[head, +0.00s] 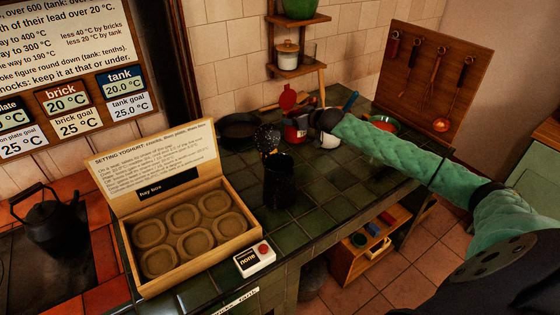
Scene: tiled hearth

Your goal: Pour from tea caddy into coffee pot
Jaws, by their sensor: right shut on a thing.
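My right gripper (312,117) reaches in from the right over the back of the tiled counter. It is shut on a red canister (291,134), which looks like the tea caddy; my gripper and arm partly hide it. A red round piece (288,97) shows just above it and may be its lid. A tall dark vessel (279,183), possibly the coffee pot, stands upright on the counter, nearer and a little to the left of the canister. A speckled dark utensil or lid (267,138) shows above its mouth. The vessel's inside is hidden. My left gripper is out of view.
A wooden hay box (190,265) with round hollows stands open at the left, beside a small box with a red button (255,259). A dark pan (240,130) lies behind. A black kettle (55,222) is far left. Counter right of the vessel is clear.

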